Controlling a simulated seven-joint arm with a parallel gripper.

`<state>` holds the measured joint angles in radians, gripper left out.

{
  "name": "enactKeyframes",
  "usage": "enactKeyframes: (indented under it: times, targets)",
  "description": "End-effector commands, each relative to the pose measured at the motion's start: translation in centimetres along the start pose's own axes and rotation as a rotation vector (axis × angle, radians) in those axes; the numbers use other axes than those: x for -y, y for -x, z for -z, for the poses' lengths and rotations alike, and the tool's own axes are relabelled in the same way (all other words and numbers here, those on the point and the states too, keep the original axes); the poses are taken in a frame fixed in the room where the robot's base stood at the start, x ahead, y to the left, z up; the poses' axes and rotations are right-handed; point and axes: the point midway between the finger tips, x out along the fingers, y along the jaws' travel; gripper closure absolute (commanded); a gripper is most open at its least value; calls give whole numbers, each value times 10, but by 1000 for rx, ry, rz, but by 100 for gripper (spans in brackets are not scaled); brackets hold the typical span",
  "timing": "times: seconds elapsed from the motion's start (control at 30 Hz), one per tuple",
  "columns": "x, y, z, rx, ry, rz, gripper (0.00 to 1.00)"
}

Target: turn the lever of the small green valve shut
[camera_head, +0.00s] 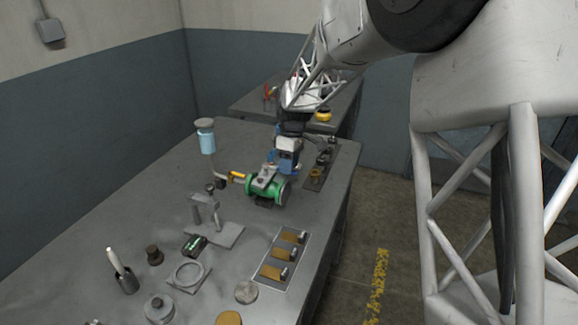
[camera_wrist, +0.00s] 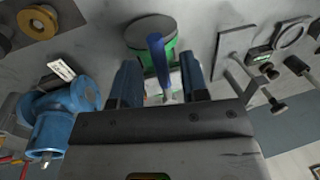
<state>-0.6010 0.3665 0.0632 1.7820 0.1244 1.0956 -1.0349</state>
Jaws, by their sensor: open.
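The small green valve (camera_head: 266,188) lies on the grey bench, with a grey fitting on its top. It also shows in the wrist view (camera_wrist: 150,28), at the top centre with a dark round end. A dark blue bar (camera_wrist: 156,55), which looks like its lever, runs from the valve in between my fingers. My gripper (camera_wrist: 160,68) is open, with one finger on each side of the bar. I cannot tell whether either finger touches it.
A blue valve (camera_wrist: 60,110) with a white tag stands close beside my gripper in the wrist view. A light-blue bottle (camera_head: 207,142) stands left of the green valve. A post stand (camera_head: 215,232), a ring plate (camera_head: 188,275) and a tray (camera_head: 280,262) occupy the bench front.

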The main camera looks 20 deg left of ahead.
Motion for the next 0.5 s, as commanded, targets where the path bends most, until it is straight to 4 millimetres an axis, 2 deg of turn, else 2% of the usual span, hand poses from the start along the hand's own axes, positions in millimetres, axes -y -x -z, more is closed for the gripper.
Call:
enactKeyframes:
  times: [0.4,0.5]
  targets:
    - [0,-6,0,0,0,0,59]
    - [0,-6,0,0,0,0,73]
